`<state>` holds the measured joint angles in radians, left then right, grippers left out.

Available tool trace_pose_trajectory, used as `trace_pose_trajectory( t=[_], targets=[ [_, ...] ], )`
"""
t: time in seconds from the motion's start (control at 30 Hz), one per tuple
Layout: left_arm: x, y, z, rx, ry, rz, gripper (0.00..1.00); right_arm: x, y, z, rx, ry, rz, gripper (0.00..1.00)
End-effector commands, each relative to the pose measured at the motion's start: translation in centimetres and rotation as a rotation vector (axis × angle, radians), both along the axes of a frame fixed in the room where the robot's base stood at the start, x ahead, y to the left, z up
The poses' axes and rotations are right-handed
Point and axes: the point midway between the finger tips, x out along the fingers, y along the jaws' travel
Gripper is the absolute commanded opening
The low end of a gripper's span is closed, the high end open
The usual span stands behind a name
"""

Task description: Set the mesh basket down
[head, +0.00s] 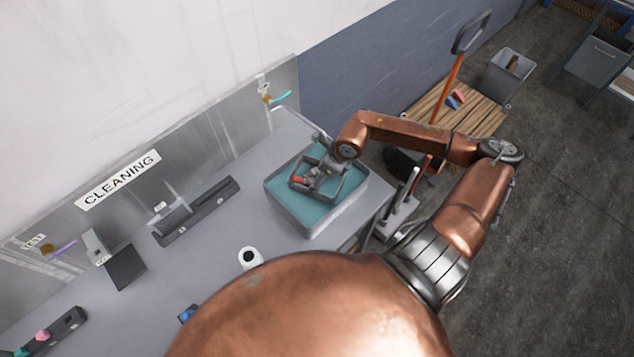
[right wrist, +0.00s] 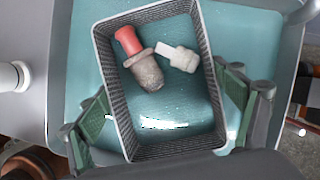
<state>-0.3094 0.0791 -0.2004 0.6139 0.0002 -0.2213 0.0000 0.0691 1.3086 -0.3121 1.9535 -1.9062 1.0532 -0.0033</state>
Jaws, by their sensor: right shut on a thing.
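The mesh basket (head: 317,197) is a dark grey rectangular basket, seen in the head view over the teal-filled pan. In the right wrist view the basket (right wrist: 180,152) holds a grey part with a red end (right wrist: 143,68) and a whitish block-like part (right wrist: 178,56). My right gripper (head: 330,166) is shut on the basket, with green-padded fingers on its two sides. The pan (head: 312,228) is a grey tub with teal liquid or lining, around and below the basket. I cannot tell whether the basket touches its bottom. My left gripper is out of view.
The grey bench carries a white roll-like object (head: 250,258), a dark slotted rack (head: 197,212) and a dark box (head: 126,267). A CLEANING sign (head: 118,180) is on the back panel. A wooden pallet (head: 470,110) and a grey bin (head: 508,72) stand beyond the bench.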

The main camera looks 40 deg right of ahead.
Motion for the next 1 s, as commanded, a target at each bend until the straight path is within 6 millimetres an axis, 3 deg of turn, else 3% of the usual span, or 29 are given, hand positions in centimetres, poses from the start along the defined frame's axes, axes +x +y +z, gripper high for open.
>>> trace_pose_trajectory(
  t=[0.1, 0.23, 0.5, 0.83, 0.87, 1.0],
  targets=[
    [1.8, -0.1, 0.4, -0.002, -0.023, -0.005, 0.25, 0.1, 0.1, -1.2, 0.001, -0.002, 0.001, 0.59],
    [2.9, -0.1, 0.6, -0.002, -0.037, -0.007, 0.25, 0.1, 0.1, -1.9, 0.001, -0.002, 0.001, 0.59],
    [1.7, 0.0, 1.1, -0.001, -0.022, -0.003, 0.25, 0.1, 0.1, -5.2, 0.002, 0.000, 0.001, 0.59],
    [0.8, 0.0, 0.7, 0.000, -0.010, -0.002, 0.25, 0.1, 0.1, -5.7, -0.001, -0.001, 0.003, 0.59],
    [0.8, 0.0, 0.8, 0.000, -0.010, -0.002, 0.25, 0.1, 0.1, -5.7, -0.001, 0.000, 0.002, 0.88],
    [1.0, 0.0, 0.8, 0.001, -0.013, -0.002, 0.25, 0.1, 0.1, -5.6, -0.001, 0.000, 0.002, 0.97]
  ],
)
